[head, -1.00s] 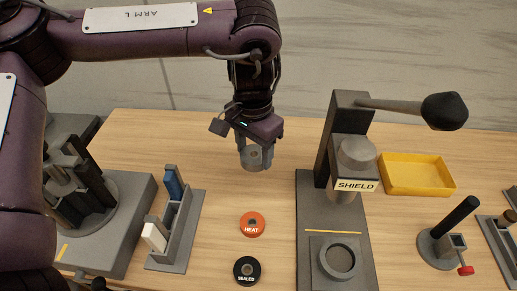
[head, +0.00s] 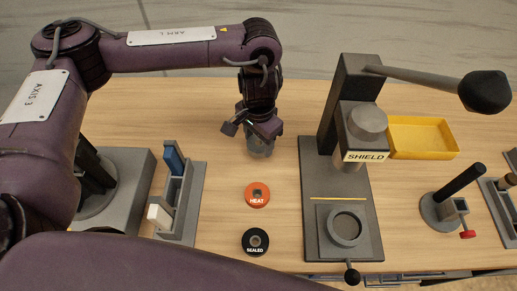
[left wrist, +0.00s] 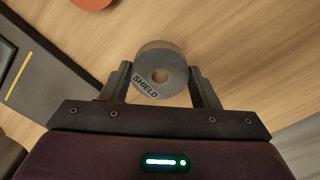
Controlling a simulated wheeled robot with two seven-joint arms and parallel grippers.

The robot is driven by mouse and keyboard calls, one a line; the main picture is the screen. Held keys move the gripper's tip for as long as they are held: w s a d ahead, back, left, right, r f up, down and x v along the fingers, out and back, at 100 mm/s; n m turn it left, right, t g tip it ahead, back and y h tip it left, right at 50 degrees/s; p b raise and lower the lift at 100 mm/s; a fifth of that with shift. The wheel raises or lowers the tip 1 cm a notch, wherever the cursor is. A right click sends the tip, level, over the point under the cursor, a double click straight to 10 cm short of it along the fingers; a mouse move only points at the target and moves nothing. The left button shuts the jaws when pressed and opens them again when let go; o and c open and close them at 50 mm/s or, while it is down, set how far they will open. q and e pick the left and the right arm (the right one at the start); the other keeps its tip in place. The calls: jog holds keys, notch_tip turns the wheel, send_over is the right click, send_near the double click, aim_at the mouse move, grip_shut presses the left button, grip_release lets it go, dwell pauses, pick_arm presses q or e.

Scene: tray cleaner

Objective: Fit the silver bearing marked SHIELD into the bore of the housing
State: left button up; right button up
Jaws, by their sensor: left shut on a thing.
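The silver bearing marked SHIELD (left wrist: 160,72) is a grey ring with a centre hole. In the left wrist view it sits between the two fingers of my left gripper (left wrist: 161,85), which is shut on it. In the head view the bearing (head: 260,149) hangs below my left gripper (head: 260,140), behind the orange HEAT bearing; its height above the table is hard to judge. The housing (head: 345,241) is a grey block with a round bore, at the front of the press base, right of and nearer than the gripper. My right gripper is not in view.
The press (head: 350,80) with a SHIELD plate and a long lever stands behind the housing. The orange HEAT ring (head: 257,195) and black SEALED ring (head: 255,241) lie left of its base. A yellow tray (head: 421,154) stands right, a grey rack (head: 182,200) left.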

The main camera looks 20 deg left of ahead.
aim_at(259, 150)
pick_arm(q)
jog(key=shift+f+b, duration=0.35)
jog(key=shift+f, duration=1.9)
jog(key=o, duration=1.1)
jog(key=shift+f, duration=0.1)
notch_tip(259, 150, up, 12)
jog(key=shift+r+p, duration=0.15)
jog(key=shift+p, duration=0.3)
